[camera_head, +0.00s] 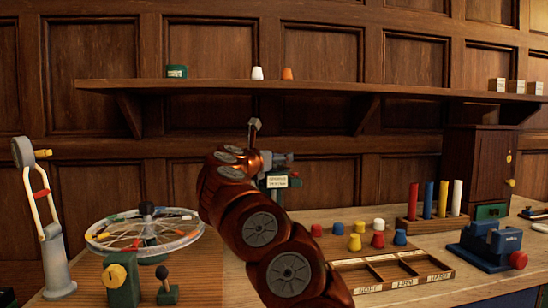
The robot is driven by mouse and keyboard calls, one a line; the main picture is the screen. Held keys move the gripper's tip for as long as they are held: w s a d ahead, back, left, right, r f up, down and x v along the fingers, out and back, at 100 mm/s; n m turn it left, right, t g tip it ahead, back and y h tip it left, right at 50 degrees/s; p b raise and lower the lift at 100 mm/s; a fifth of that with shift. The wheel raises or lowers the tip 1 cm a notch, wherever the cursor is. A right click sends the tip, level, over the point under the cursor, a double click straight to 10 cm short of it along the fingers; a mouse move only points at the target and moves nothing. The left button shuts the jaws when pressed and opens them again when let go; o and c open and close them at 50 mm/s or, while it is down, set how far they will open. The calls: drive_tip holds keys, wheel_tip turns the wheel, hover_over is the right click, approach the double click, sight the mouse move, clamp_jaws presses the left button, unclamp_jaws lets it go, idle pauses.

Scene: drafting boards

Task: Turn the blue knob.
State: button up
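I cannot make out a clear blue knob. A blue device (491,245) at the right of the bench has a red knob (518,260) on its front. Two small blue pieces, one at the back (338,228) and one at the front (400,237), stand among coloured pieces. My copper arm rises through the middle and hides part of the bench. My gripper (272,152) is at its far end, in front of a small labelled green stand (284,182). The arm covers much of it, so its opening and any contact with the stand are unclear.
A spoked wheel (108,246), a green block with a yellow knob (117,276) and a white upright stand (57,262) are at left. A sorting tray (428,265) lies front right. Coloured rods (427,200) stand behind it. A shelf (205,87) runs above the bench.

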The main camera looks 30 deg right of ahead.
drive_tip(key=shift+s+a, duration=0.25)
drive_tip(key=shift+a, duration=0.4)
drive_tip(key=v, duration=1)
drive_tip(key=shift+s, duration=0.2)
drive_tip(key=shift+a, duration=0.1)
